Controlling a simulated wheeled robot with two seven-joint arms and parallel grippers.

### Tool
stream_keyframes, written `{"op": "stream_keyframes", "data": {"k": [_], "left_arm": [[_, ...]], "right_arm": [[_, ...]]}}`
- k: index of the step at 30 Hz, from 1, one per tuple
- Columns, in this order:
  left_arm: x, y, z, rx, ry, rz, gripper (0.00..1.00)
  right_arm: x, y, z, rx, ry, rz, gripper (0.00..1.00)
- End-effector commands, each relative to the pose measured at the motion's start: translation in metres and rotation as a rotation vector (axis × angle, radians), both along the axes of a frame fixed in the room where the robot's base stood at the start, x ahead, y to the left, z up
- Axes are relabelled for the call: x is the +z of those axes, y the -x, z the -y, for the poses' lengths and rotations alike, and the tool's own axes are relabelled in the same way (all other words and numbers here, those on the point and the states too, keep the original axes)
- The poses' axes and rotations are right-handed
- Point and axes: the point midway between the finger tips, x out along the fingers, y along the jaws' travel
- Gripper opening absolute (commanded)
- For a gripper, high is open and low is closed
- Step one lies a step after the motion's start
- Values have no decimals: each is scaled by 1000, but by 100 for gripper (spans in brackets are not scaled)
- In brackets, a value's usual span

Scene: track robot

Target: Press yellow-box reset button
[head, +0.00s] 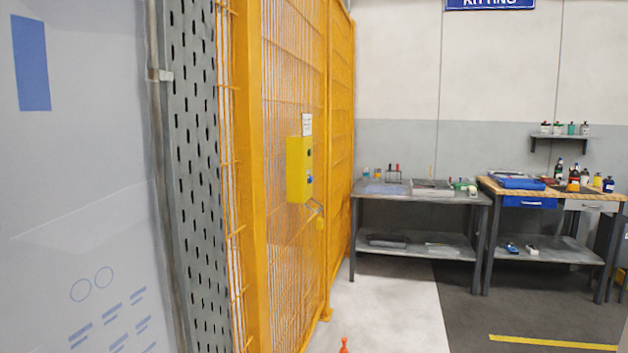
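A yellow box (299,169) is mounted on the orange mesh fence, left of the middle in the head view. A blue button (310,179) shows on its right-hand face, with a dark round part (309,153) above it. I see the box at a steep angle, so its face is narrow. Neither of my grippers is in view.
The orange mesh fence (285,240) runs away from me on the left, beside a grey perforated panel (195,180). A small orange-red object (344,345) stands on the floor at the bottom. A grey workbench (415,250) and a wood-topped bench (560,192) stand at the back.

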Motion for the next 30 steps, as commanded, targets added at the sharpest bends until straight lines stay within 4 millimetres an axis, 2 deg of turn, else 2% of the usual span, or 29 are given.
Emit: {"op": "stream_keyframes", "data": {"k": [8,11,16,17,30], "left_arm": [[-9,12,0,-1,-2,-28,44],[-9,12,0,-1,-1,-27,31],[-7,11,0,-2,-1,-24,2],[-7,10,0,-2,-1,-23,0],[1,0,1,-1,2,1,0]], "right_arm": [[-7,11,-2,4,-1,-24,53],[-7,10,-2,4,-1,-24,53],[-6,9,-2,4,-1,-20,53],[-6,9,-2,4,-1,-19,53],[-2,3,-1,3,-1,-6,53]]}}
